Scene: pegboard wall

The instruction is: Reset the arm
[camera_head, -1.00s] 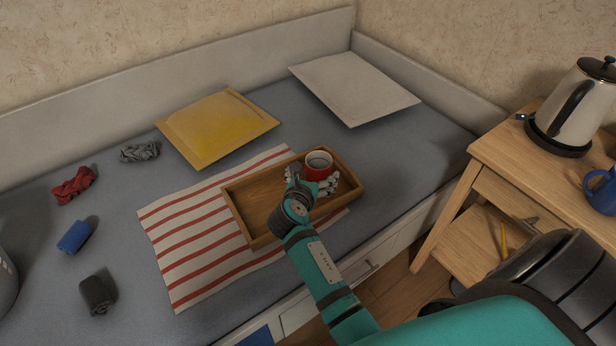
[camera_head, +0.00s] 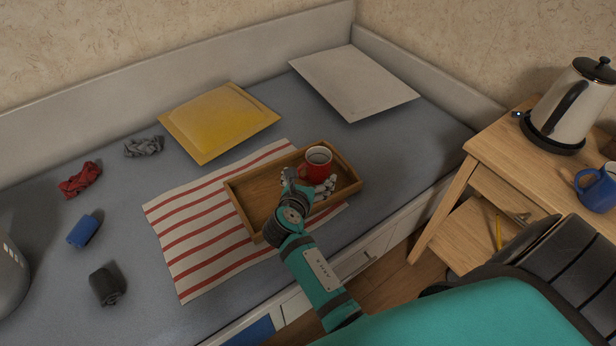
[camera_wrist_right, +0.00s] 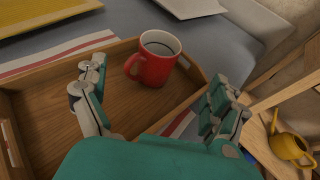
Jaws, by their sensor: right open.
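My right gripper (camera_head: 308,186) reaches over the near side of a wooden tray (camera_head: 250,187). In the right wrist view its two fingers (camera_wrist_right: 160,105) are spread apart with nothing between their tips. A red mug (camera_head: 316,168) stands upright in the right part of the tray, just beyond the fingers. It also shows in the right wrist view (camera_wrist_right: 152,68), with its handle toward the left finger and clear of it. My left gripper is not in view.
The tray rests on a red-striped cloth (camera_head: 190,240) on the grey bed. Rolled cloths (camera_head: 84,231) lie at left. A wooden table (camera_head: 500,150) at right holds a kettle (camera_head: 572,108) and a blue mug (camera_head: 598,188).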

